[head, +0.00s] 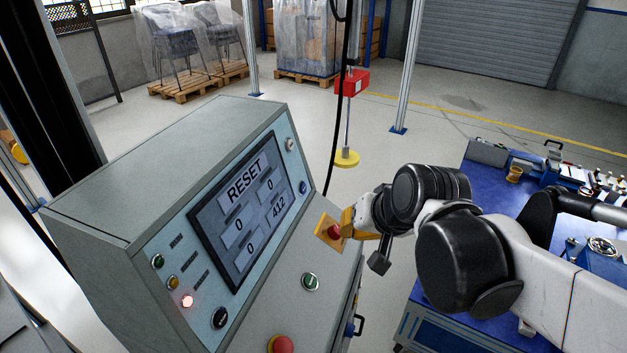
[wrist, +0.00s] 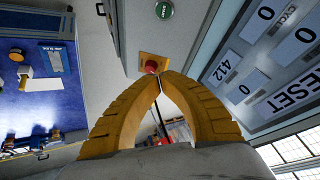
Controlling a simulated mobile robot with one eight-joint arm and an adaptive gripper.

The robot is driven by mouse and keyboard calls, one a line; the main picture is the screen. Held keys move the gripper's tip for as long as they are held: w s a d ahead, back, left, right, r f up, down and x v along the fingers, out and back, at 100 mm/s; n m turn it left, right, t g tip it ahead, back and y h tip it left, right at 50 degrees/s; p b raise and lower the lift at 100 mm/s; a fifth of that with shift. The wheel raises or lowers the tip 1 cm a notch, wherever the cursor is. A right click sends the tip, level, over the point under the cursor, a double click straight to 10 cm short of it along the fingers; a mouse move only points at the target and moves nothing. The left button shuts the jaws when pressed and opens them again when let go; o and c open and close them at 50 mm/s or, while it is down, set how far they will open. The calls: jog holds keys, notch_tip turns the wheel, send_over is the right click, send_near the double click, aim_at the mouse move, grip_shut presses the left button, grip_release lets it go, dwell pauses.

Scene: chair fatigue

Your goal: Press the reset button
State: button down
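A grey control console (head: 130,180) stands at the left in the head view. Its screen (head: 245,212) reads RESET with several number boxes, one showing 412. A red button on a yellow plate (head: 329,232) sits at the right of its sloped front; in the wrist view it (wrist: 151,66) shows just beyond my fingertips. A green button (head: 310,281) is below it, also in the wrist view (wrist: 165,9). My gripper (head: 347,222) has yellow fingers, tips together in the wrist view (wrist: 160,76), with nothing between them. I cannot tell whether they touch the red button. No button label is readable.
The console also has a lit red lamp (head: 187,301), a black knob (head: 220,318) and another red button (head: 282,345). A blue workbench (head: 480,210) with tools is at the right. A red box (head: 352,82) hangs on a cable behind the console.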

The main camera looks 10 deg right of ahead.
aim_at(304, 188)
jog(key=w+d+f+m+y, duration=0.1)
jog(key=w+d+f+m, duration=0.1)
jog(key=w, duration=0.4)
jog(key=w+d+f+m+t+y+p, duration=0.1)
jog(key=w+f+m, duration=0.1)
jog(key=w, duration=0.4)
jog(key=w+d+f+m+y, duration=0.1)
jog(key=w+d+f+m, duration=0.1)
jog(key=w, duration=0.4)
jog(key=shift+w+d+m+t, duration=0.3)
jog(key=shift+w+d+m, duration=0.1)
jog(key=shift+m, duration=0.5)
jog(key=shift+a+f, duration=0.15)
jog(key=shift+w+a+f+b, duration=0.2)
jog(key=shift+w+a+f, duration=0.15)
jog(key=shift+w+a, duration=0.6)
jog(key=shift+w+a+f+b, duration=0.25)
jog(key=shift+w+a, duration=0.35)
jog(key=shift+a, duration=0.8)
jog(key=shift+w+a+f+b, duration=0.15)
jog(key=shift+w+a+f, duration=0.25)
jog(key=shift+w+a, duration=0.55)
jog(key=shift+s+a, duration=0.15)
jog(key=shift+a, duration=0.15)
jog(key=shift+w+a+f, duration=0.1)
jog(key=shift+w+a, duration=0.1)
jog(key=shift+a, duration=0.05)
